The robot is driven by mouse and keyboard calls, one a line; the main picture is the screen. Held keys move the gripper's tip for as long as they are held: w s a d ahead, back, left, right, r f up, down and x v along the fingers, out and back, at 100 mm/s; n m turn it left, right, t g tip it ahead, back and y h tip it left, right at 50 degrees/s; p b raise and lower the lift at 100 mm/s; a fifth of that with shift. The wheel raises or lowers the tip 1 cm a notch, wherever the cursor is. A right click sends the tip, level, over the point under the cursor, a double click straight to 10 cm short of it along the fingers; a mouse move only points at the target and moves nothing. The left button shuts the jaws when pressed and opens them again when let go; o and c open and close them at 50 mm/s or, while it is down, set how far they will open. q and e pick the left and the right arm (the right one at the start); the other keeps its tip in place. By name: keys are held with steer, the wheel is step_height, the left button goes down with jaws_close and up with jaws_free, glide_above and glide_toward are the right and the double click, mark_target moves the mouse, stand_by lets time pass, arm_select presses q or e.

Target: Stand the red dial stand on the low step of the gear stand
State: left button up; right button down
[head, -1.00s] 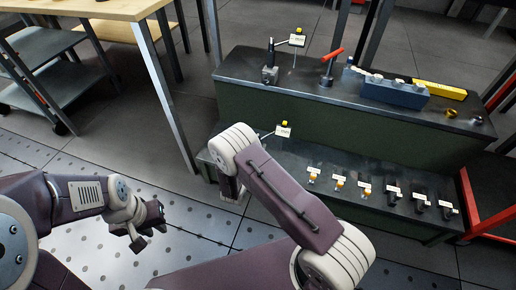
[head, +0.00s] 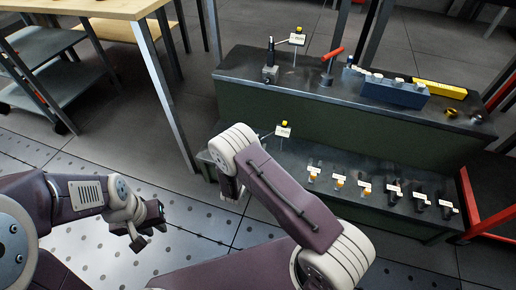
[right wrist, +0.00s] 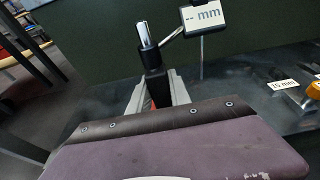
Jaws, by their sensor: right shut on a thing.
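My right gripper (right wrist: 152,98) is shut on the red dial stand (right wrist: 149,60). The stand has a dark post with a silver top, a little red low between the fingers, and an arm to a display reading "-- mm". It looks upright; its base is hidden, so I cannot tell whether it touches the low step. In the head view its yellow-topped display (head: 283,131) shows above the low step (head: 290,165) of the gear stand (head: 300,108), near the left end; my right arm hides most of the rest. My left gripper (head: 149,222) is away to the left, apparently empty.
The upper step holds another dial stand (head: 270,72), a red-handled tool (head: 332,60), a blue-grey block (head: 394,92), a yellow bar (head: 439,89) and small rings. Several labelled small parts (head: 340,183) line the low step to the right. A wooden table (head: 90,9) stands at left.

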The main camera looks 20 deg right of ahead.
steer(key=c, duration=1.1)
jaws_free()
steer(key=shift+f, duration=0.15)
steer(key=p+v, duration=0.5)
steer(key=v, duration=0.4)
